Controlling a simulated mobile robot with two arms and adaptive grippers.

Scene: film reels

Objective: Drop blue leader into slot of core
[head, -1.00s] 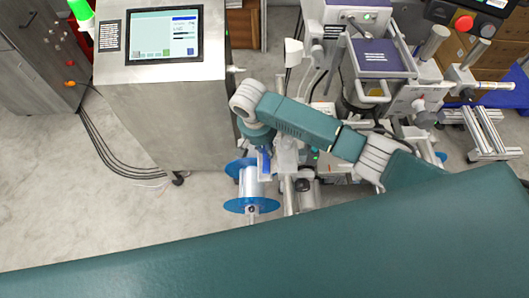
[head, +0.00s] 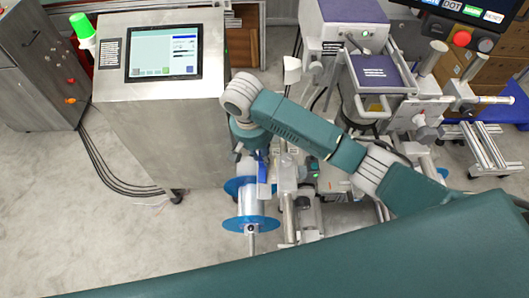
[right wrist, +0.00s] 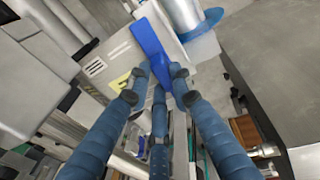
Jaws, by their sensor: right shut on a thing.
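The blue leader (head: 263,180) is a flat blue strip. In the right wrist view the strip (right wrist: 151,42) is pinched between the fingers of my right gripper (right wrist: 161,75), and its wide free end sticks out past the fingertips. In the head view my right gripper (head: 257,158) is largely hidden under its own wrist, just above the leader. The core (head: 251,203) is a pale cylinder between two translucent blue discs, and the leader is at its right side in this view. The core (right wrist: 184,14) shows at the top of the wrist view. I cannot see its slot, nor whether the leader touches it. My left gripper is not visible.
A steel cabinet with a screen (head: 163,53) stands left of the core. Machine rails and rollers (head: 287,195) are close on the right, with a purple-topped machine (head: 375,70) behind. The floor at left (head: 60,210) is clear.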

